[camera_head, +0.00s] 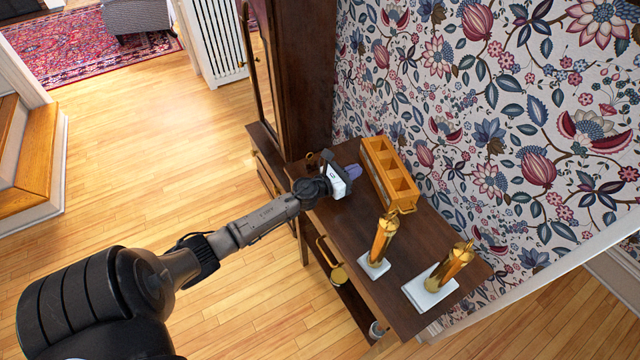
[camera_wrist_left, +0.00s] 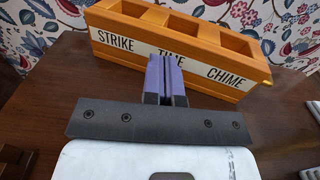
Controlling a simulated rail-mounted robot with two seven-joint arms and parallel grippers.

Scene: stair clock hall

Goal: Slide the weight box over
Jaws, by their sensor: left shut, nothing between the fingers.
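The weight box (camera_head: 374,182) is an orange wooden box with three open compartments, which look empty. It stands on the dark wooden table against the wallpapered wall. In the left wrist view the weight box (camera_wrist_left: 130,58) shows its front label, "STRIKE TIME CHIME". My left gripper (camera_head: 352,171) is over the table at the box's front side. Its purple fingers (camera_wrist_left: 166,75) are shut with nothing between them, and their tips overlap the middle of the label. I cannot tell whether they touch the box. My right gripper is not in view.
Two brass cylinders (camera_head: 383,238) (camera_head: 453,266) stand on white pads on the table (camera_head: 410,236), nearer me than the box. Another brass piece (camera_head: 338,274) hangs or stands lower at the table's front. A tall dark clock case (camera_head: 303,80) rises beyond the table.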

